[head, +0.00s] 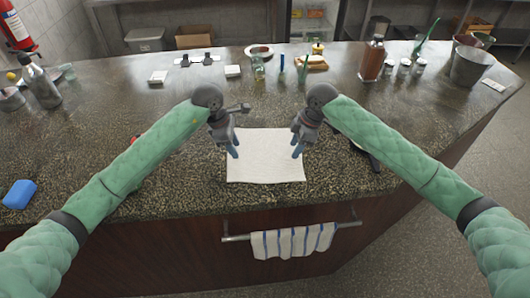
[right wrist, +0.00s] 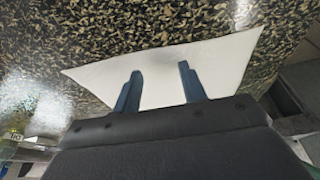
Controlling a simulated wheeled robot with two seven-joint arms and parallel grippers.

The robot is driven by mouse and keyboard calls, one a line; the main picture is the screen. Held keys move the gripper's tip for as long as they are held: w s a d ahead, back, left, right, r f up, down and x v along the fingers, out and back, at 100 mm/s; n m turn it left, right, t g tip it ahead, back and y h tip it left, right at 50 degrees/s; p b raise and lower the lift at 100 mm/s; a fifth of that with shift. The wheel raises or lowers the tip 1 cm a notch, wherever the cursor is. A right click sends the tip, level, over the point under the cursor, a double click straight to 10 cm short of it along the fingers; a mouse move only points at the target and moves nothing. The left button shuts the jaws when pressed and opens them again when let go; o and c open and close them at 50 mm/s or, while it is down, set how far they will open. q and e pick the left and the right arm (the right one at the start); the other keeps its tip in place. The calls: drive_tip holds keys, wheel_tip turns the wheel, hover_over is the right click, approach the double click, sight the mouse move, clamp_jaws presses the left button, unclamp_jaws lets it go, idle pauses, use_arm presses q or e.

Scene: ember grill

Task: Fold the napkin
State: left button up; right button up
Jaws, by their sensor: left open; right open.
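A white napkin (head: 265,168) lies flat and spread out on the dark speckled counter near its front edge. My left gripper (head: 233,150) is open over the napkin's left side, fingers pointing down. My right gripper (head: 298,150) is open over the napkin's right side. In the right wrist view the napkin (right wrist: 165,75) lies beyond the two blue fingers of my right gripper (right wrist: 162,88), which stand apart with nothing between them. I cannot tell whether either gripper's fingertips touch the cloth.
A blue sponge (head: 19,194) lies at the counter's far left. A dark object (head: 372,160) sits partly hidden under my right arm. Bottles, jars and a metal bucket (head: 470,66) stand toward the back. A striped towel (head: 293,242) hangs on the front rail. Counter around the napkin is mostly clear.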

use_arm(q)
drive_tip(key=shift+f, duration=0.15)
use_arm(e)
drive_tip(key=shift+f, duration=0.15)
use_arm(q)
drive_tip(key=shift+c, duration=0.5)
use_arm(e)
drive_tip(key=shift+c, duration=0.5)
use_arm(q)
clamp_jaws()
use_arm(e)
clamp_jaws()
use_arm(q)
drive_tip(key=shift+r, duration=0.2)
use_arm(e)
drive_tip(key=shift+r, duration=0.25)
